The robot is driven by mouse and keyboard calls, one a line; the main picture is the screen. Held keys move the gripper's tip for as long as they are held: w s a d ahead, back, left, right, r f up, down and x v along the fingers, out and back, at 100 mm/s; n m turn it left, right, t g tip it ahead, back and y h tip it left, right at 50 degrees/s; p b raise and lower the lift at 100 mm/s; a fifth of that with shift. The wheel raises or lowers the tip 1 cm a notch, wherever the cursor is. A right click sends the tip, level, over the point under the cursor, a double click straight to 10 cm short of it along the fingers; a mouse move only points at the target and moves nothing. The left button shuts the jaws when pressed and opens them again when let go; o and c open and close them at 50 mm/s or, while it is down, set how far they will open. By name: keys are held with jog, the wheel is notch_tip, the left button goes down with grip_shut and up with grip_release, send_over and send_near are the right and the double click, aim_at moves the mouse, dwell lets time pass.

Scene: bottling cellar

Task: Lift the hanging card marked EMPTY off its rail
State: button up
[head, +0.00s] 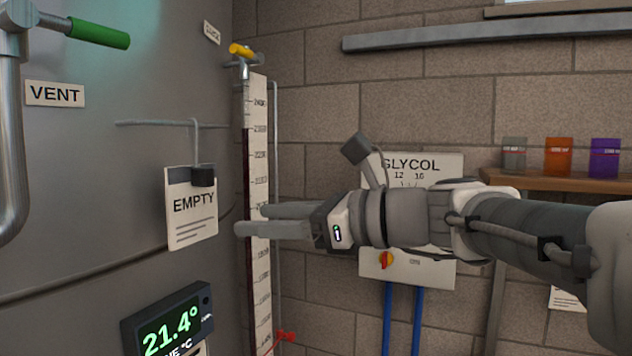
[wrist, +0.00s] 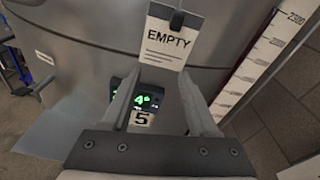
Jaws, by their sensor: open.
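The white card marked EMPTY (head: 192,222) hangs by a dark clip (head: 203,175) and a thin wire hook from the rail (head: 155,123) on the grey tank wall. My gripper (head: 252,220) is open and empty, to the right of the card and apart from it in the head view. In the wrist view the card (wrist: 168,42) hangs at the top, beyond the tips of my open gripper (wrist: 160,78). The dark clip (wrist: 177,19) shows at its upper edge. The rail itself is not clear in the wrist view.
A level scale (head: 259,130) runs down the tank behind my gripper. A temperature display (head: 168,325) sits below the card. A green-handled valve (head: 98,32) and VENT label (head: 55,94) are upper left. A GLYCOL panel (head: 440,165) is behind my arm; a shelf (head: 560,182) holds containers.

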jog(key=m+y, duration=0.2)
send_near(211, 176)
jog(key=shift+p+x, duration=0.7)
jog(key=shift+x, duration=4.2)
jog(key=shift+a+f, duration=0.1)
jog(key=shift+a, duration=0.1)
jog(key=shift+w+a, duration=0.2)
jog(key=shift+a, duration=0.15)
jog(key=shift+c, duration=0.2)
grip_shut()
jog(key=shift+d+r+p, duration=0.1)
jog(key=shift+r+p, duration=1.5)
jog(key=shift+r, duration=0.2)
